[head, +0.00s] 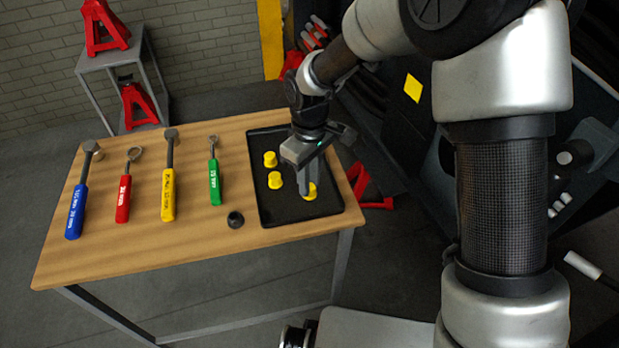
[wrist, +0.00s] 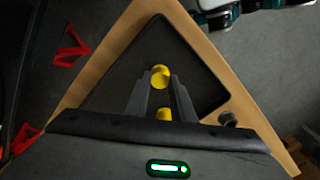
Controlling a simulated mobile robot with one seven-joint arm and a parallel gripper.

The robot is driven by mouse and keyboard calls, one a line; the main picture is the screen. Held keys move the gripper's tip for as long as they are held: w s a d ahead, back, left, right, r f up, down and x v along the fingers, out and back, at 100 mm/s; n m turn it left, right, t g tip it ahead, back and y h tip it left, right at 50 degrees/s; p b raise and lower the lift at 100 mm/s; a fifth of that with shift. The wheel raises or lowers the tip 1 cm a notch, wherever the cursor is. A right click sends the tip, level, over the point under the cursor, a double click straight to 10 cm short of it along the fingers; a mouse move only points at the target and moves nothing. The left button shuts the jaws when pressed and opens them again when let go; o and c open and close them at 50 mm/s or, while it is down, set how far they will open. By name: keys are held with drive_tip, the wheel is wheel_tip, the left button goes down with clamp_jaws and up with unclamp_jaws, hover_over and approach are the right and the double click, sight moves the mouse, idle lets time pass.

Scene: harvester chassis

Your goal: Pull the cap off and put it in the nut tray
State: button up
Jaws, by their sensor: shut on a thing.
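The black nut tray (head: 260,212) lies at the right end of the wooden table. Two yellow caps, a far one (head: 270,159) and a nearer one (head: 275,180), stand in its left part. My gripper (head: 309,188) points down over the tray's right part, its fingertips shut on a third yellow cap (head: 311,195). This cap is low at the tray floor; I cannot tell whether it touches it. In the wrist view a yellow cap (wrist: 160,76) sits between the fingertips of my gripper (wrist: 161,80). Another yellow cap (wrist: 163,114) shows between the fingers, partly hidden by the gripper body.
Blue (head: 76,212), red (head: 123,198), yellow (head: 168,194) and green (head: 215,182) handled tools lie left on the table. A small black round part (head: 235,219) lies just left of the tray. The dark machine with a yellow mark (head: 413,88) stands right. Red jack stands (head: 103,28) are behind.

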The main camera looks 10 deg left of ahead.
drive_tip(key=o, duration=0.9)
drive_tip(key=shift+c, duration=0.2)
wheel_tip(320, 180, up, 17)
drive_tip(key=p, duration=0.3)
drive_tip(key=shift+r, duration=0.2)
drive_tip(key=shift+s, duration=0.1)
